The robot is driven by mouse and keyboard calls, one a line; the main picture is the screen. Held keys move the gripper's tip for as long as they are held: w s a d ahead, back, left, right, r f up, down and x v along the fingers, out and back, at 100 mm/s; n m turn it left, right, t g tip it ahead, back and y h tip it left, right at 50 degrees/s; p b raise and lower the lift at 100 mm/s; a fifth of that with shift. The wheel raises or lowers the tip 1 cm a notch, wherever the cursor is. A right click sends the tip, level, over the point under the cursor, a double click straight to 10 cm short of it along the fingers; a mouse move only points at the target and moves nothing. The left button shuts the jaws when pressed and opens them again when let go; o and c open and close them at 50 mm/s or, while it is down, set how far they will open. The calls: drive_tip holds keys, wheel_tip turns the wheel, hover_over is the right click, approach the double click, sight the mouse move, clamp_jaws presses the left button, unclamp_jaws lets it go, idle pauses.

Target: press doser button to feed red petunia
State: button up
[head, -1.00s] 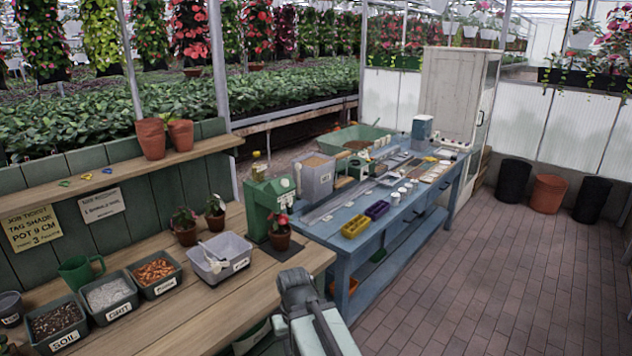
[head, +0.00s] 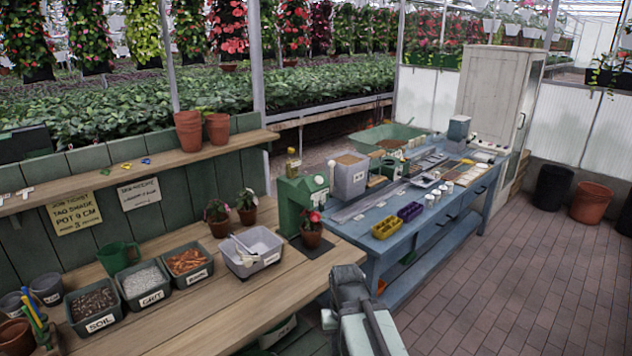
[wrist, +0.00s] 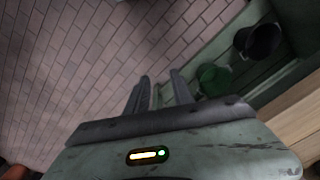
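A potted red petunia (head: 311,230) stands at the doser's front on a dark base. My gripper (head: 347,275) is low in front of the bench's right end, apart from the doser and plant. In the wrist view my gripper (wrist: 160,92) points at the brick floor, its two fingers apart with nothing between them.
Two other potted plants (head: 219,218) and a pale tub (head: 254,250) stand left of the doser. Labelled soil (head: 96,300), grit and further bins line the bench. A blue table (head: 400,240) adjoins at right.

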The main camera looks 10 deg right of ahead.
clamp_jaws()
drive_tip(key=shift+d, duration=0.1)
idle(1.4)
